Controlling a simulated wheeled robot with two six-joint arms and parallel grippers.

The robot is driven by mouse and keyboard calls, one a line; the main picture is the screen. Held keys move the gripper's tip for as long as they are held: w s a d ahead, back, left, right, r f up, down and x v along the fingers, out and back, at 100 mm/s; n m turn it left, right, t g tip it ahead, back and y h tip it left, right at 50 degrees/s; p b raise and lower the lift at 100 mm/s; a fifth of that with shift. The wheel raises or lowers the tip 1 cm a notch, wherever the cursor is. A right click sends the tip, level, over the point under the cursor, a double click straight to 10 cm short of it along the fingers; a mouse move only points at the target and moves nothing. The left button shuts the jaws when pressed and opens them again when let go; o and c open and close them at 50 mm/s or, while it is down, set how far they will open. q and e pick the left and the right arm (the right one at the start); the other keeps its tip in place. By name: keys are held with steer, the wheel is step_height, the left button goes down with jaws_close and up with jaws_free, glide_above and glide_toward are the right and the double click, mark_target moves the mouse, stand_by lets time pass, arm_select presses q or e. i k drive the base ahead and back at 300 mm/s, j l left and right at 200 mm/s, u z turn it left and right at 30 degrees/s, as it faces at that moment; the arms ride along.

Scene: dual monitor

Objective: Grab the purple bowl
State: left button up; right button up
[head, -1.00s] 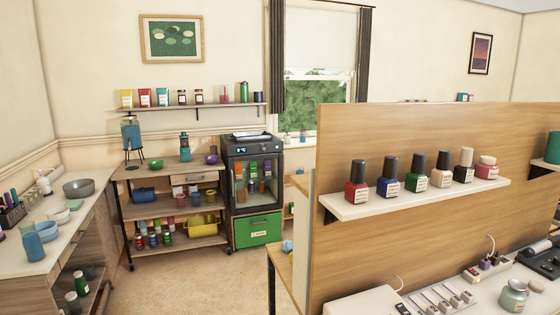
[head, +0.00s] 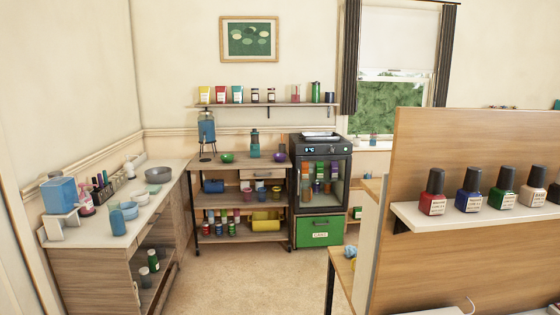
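A small purple bowl (head: 280,157) sits on the top of the wooden shelf cart (head: 240,166) against the far wall, near the cart's right end. It is beside a dark teal blender-like item (head: 254,143), with a green bowl (head: 227,157) further left. The purple bowl is far off and small in the head view. Neither of my grippers is in view.
A black cabinet with a green drawer (head: 320,232) stands right of the cart. A counter (head: 140,215) with bowls and bottles runs along the left wall. A wooden partition (head: 480,255) with nail polish bottles blocks the right. The carpet (head: 265,275) between is clear.

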mark_target(280, 158)
steer(key=i+j+u, duration=0.2)
steer(key=i, duration=0.25)
steer(key=i+j+u, duration=0.2)
steer(key=i+j, duration=0.2)
steer(key=i+j+u, duration=0.2)
steer(key=i, duration=0.35)
steer(key=i+l+z, duration=0.1)
steer(key=i+z, duration=0.2)
steer(key=i, duration=0.3)
steer(key=i+z, duration=0.25)
steer(key=i, duration=0.4)
steer(key=i+j+z, duration=0.3)
steer(key=i, duration=0.3)
steer(key=i+l+z, duration=0.15)
steer(key=i, duration=0.5)
steer(key=i+l+z, duration=0.2)
steer(key=i, duration=0.45)
steer(key=i+l+z, duration=0.15)
steer(key=i, duration=0.55)
